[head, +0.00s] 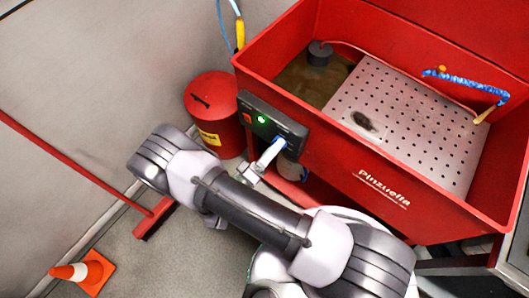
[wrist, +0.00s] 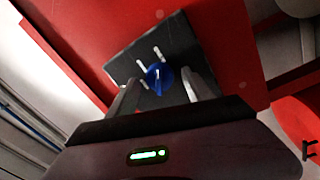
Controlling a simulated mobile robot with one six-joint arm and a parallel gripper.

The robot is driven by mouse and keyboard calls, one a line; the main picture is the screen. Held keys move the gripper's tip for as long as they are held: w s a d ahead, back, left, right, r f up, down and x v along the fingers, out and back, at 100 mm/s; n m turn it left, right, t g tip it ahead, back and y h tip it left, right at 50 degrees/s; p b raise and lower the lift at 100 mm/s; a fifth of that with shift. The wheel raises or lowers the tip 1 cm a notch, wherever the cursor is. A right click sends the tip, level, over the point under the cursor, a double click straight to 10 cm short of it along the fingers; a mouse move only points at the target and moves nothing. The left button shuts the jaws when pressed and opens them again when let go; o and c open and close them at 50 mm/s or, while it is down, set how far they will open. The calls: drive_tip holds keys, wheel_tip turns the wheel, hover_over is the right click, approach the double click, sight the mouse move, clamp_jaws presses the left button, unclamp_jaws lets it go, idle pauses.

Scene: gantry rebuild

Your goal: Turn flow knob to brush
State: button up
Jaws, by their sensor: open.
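The flow knob (wrist: 160,77) is a round blue knob with a pale pointer line, on a dark plate (wrist: 180,44) with white marks above it. In the wrist view the two fingers of my gripper (wrist: 160,80) stand open, one on each side of the knob, with gaps visible. I cannot tell how deep the fingertips reach. A bit of blue shows there, partly hidden. The lettering cannot be read.
The panel has a green light (head: 261,119) and a red switch (head: 247,118). Inside the tub are a perforated tray (head: 400,115) and a blue hose with a brush (head: 465,84). A red drum (head: 212,100) stands close left of the panel. An orange cone (head: 92,272) is on the floor.

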drive_tip(key=p+v, duration=0.2)
drive_tip(key=v, duration=1.5)
drive_tip(key=shift+a+p, duration=0.2)
drive_tip(key=shift+p, duration=0.15)
drive_tip(key=shift+s, duration=0.1)
drive_tip(key=w+d+r+m+g+y, duration=0.1)
drive_tip(key=w+d+r+m+g, duration=0.15)
drive_tip(key=r+g, duration=0.35)
drive_tip(key=w+d+r+m+g+y, duration=0.1)
drive_tip(key=d+r+m+g, duration=0.1)
drive_tip(key=d+r+g, duration=0.35)
drive_tip(key=w+d+r+m+g+y, duration=0.15)
drive_tip(key=r+g, duration=0.25)
drive_tip(key=r, duration=0.5)
drive_tip(key=s+d+r+m+t+y, duration=0.1)
drive_tip(key=d+r+m+t+y, duration=0.1)
drive_tip(key=r, duration=0.6)
drive_tip(key=s+d+r+m+t+y, duration=0.2)
drive_tip(key=d+r+t+y, duration=0.3)
drive_tip(key=d+r+y, duration=0.2)
drive_tip(key=shift+r+y, duration=0.35)
drive_tip(key=shift+y, duration=0.4)
